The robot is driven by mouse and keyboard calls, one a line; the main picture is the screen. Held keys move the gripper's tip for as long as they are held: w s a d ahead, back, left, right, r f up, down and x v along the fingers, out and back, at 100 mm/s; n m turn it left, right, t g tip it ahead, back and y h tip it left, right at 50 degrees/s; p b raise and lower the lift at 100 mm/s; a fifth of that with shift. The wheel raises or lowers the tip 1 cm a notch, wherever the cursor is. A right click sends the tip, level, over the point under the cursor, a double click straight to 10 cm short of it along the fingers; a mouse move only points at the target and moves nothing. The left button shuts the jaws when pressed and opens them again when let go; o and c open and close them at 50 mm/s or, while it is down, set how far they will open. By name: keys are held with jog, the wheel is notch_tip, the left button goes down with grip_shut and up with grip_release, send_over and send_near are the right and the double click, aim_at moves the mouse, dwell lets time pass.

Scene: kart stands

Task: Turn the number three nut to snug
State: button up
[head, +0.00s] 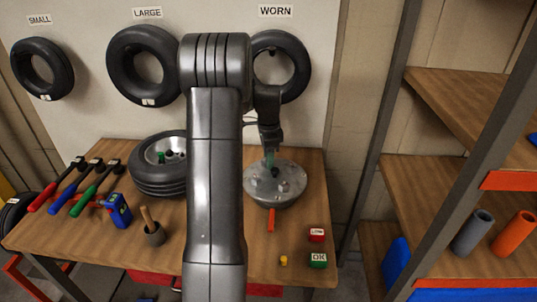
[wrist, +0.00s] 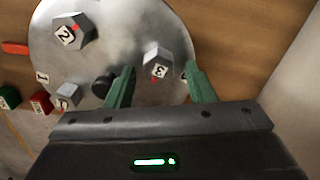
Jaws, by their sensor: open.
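The number three nut (wrist: 158,65) is a grey hex nut with a white "3" label and a small red mark, on a round metal hub plate (wrist: 120,20). My gripper (wrist: 157,75) is open, its green fingers apart on the left and right of this nut in the wrist view. I cannot tell whether they reach down to its sides. The number two nut (wrist: 73,35) and another nut (wrist: 68,95) stand on the plate to the left. In the head view my gripper (head: 269,158) is over the hub plate (head: 262,198); the single nuts are too small to read there.
A black post (wrist: 103,85) stands close to the left finger. On the bench are a tyre (head: 158,187), several coloured wrenches (head: 70,195), a red block (head: 316,235), a green OK block (head: 318,260) and an orange stick (head: 271,220).

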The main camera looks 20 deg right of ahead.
notch_tip(320, 180, up, 14)
jog(key=b, duration=0.1)
dwell(0.4)
jog(key=shift+f, duration=0.2)
notch_tip(320, 180, down, 14)
jog(key=shift+r+p, duration=0.15)
jog(key=shift+p, duration=0.35)
dwell(0.3)
